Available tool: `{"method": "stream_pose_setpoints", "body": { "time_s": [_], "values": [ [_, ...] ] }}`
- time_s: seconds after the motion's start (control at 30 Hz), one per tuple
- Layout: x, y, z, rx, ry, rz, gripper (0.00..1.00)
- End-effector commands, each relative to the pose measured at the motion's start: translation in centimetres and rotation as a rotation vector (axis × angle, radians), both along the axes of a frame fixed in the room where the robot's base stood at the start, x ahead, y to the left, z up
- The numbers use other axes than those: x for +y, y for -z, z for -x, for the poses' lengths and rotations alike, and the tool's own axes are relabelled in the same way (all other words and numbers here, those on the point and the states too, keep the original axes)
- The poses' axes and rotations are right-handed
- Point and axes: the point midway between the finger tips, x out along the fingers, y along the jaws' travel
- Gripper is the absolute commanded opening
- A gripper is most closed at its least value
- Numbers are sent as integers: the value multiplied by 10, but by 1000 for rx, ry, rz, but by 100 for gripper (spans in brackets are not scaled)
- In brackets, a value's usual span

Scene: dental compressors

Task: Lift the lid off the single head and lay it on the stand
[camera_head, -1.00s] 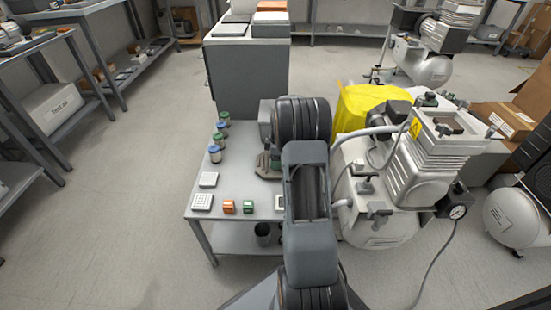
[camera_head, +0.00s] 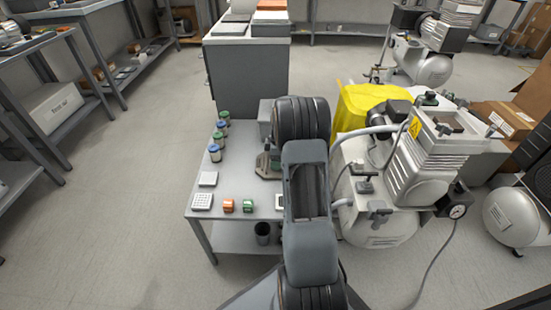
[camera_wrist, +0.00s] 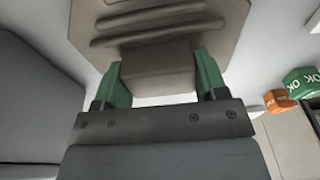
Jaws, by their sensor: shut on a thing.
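In the wrist view, my gripper (camera_wrist: 160,88) has its green fingers on either side of the block-shaped grip of a grey-beige ribbed lid (camera_wrist: 150,25). The fingers are shut on that block. A low grey table (camera_head: 240,190), possibly the stand, is left of the compressor, partly behind my arm.
A yellow cover (camera_head: 362,104) lies behind the compressor. The floor at left is open.

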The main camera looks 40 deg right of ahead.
Motion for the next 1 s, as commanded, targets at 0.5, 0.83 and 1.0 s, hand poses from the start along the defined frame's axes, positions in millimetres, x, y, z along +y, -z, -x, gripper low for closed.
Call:
{"method": "stream_pose_setpoints", "body": {
  "time_s": [0.5,0.83,1.0],
  "values": [
    [0,-1,0,-1,0,1,89],
    [0,1,0,2,0,-1,100],
    [0,0,0,1,0,-1,100]
  ]
}}
